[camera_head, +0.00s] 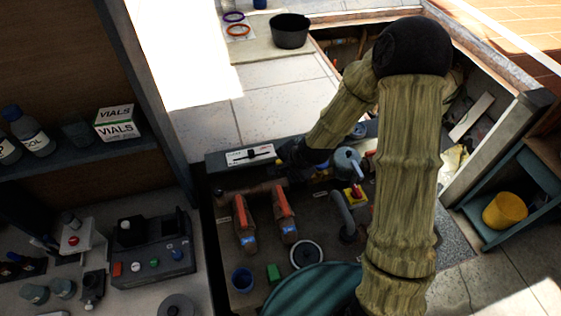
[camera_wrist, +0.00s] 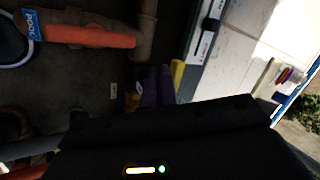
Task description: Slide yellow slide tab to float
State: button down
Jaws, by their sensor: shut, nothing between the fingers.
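The slide panel (camera_head: 250,155) is a white plate with a black slot on the long grey box in the head view; its lettering is too small to read. It also shows at the top of the wrist view (camera_wrist: 205,38). A small yellow piece, apparently the slide tab (camera_head: 279,162), sits by the panel's right end. In the wrist view a yellow strip (camera_wrist: 178,74) stands just right of my fingers. My gripper (camera_wrist: 154,86) has purple fingers, shut and empty, close beside the yellow strip. Whether they touch it I cannot tell. In the head view my arm partly hides this spot.
Two orange-handled valves (camera_head: 282,210) on brown pipes stand in front of the box. Pale paving (camera_head: 270,100) lies behind the box. A shelf with bottles is at left.

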notch_tip(320, 180, up, 15)
jog(key=n+g+h+b, duration=0.1)
jog(key=n+b, duration=0.4)
jog(key=n, duration=0.7)
jog(key=shift+w+a+g+h+b, duration=0.15)
jog(key=shift+a+g+h+b, duration=0.25)
jog(key=shift+h, duration=0.4)
jog(key=p+x, duration=0.1)
jog(key=x, duration=0.3)
jog(key=p+x, duration=0.2)
jog(key=x, duration=0.3)
jog(key=s+p+x, duration=0.1)
jog(key=x, duration=0.3)
jog(key=shift+w+d+f+p, duration=0.1)
jog(key=shift+w+f+p, duration=0.05)
jog(key=shift+f+p, duration=0.3)
jog(key=shift+f, duration=0.1)
